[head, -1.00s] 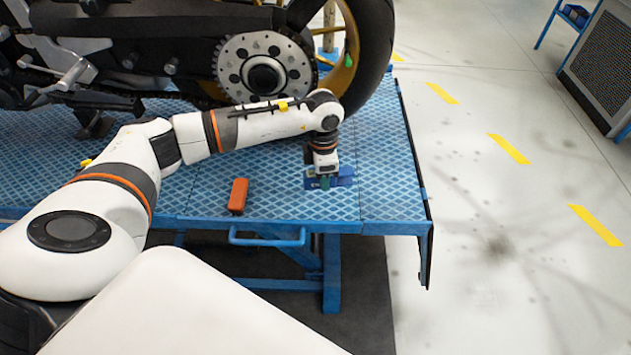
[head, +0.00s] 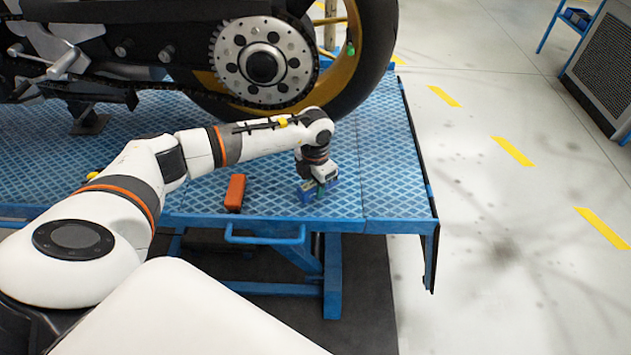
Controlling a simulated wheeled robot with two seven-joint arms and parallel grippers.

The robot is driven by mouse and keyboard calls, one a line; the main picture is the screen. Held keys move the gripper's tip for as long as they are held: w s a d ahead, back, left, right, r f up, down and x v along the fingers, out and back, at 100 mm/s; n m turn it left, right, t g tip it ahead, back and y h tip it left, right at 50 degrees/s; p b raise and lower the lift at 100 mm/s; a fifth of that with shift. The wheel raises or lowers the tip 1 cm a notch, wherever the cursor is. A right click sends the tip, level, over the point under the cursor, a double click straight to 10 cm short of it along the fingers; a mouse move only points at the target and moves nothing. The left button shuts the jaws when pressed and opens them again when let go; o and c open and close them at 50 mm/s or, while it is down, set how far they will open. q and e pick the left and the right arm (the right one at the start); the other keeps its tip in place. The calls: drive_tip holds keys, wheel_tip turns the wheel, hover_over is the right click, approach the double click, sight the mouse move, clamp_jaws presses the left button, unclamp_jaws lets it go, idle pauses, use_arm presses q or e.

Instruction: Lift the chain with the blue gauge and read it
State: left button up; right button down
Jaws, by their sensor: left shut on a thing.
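The blue gauge (head: 305,194) is at my left gripper (head: 318,187), low over the front part of the lift table. My left gripper points down and is shut on it, hiding its middle. I cannot tell whether the gauge touches the table. The chain (head: 112,95) runs dark along the underside of the swingarm toward the silver rear sprocket (head: 286,72), behind and left of the gripper. The gauge is apart from the chain. No reading on the gauge can be made out. My right gripper is not in view.
An orange block (head: 235,192) lies on the blue table (head: 390,200), left of my left gripper. The rear tyre (head: 377,45) stands behind my forearm. The table's right edge drops to open floor. A blue handle bar (head: 265,238) sticks out in front.

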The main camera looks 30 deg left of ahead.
use_arm(q)
drive_tip(key=shift+f, duration=0.55)
drive_tip(key=shift+f+b, duration=0.5)
drive_tip(key=shift+b, duration=0.1)
drive_tip(key=o, duration=1.2)
drive_tip(key=shift+c, duration=0.2)
